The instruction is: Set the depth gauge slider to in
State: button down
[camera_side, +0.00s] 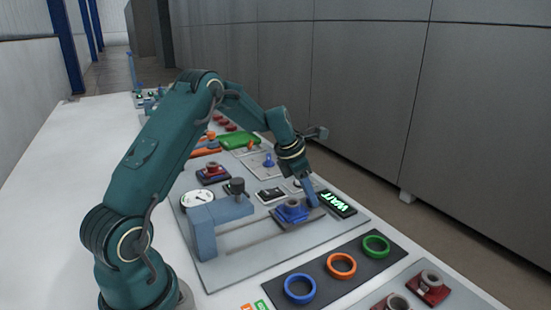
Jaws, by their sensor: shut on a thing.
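The depth gauge stands on a grey plate in the side view: a blue-grey bracket (205,235) with a white dial (198,197) and a dark knob (236,187). A rail (255,236) runs right from the bracket to the slider (297,221), a dark flat carriage with a blue round part (291,209) on it. The slider is at the rail's right end, apart from the bracket. My gripper (312,203) points down and is shut at the slider's far right edge, beside the blue part. The exact contact is small and partly hidden.
A dark tray (333,279) with blue, orange and green rings lies in front. A red-based part (213,173) and a green block (239,141) lie behind. The rail between bracket and slider is clear.

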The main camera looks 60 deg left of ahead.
aim_at(296, 203)
jog(key=shift+s, duration=2.3)
jog(key=c, duration=0.6)
grip_release()
jog(key=shift+r, duration=0.1)
jog(key=shift+v, duration=2.5)
